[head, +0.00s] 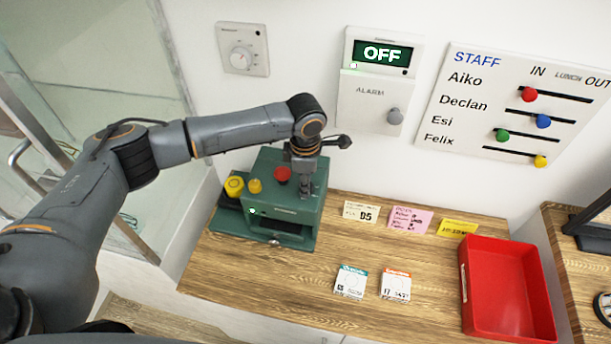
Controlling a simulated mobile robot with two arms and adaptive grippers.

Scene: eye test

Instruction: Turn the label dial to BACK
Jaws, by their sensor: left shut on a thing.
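A green machine (262,206) stands on the wooden counter, with a red knob (282,174) and two yellow knobs (234,186) at its top and left. My left gripper (305,186) points down at the machine's top right. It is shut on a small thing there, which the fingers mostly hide. From its place this appears to be the label dial, but I cannot read its marks or its setting, and I see no word BACK. My right gripper is not in view.
A red tray (487,330) is at the counter's right. Two small label packs (351,281) and several paper notes (410,219) lie between. On the wall are a round dial (241,57), an OFF display (382,53) with an alarm knob (394,116), and a staff board (480,115).

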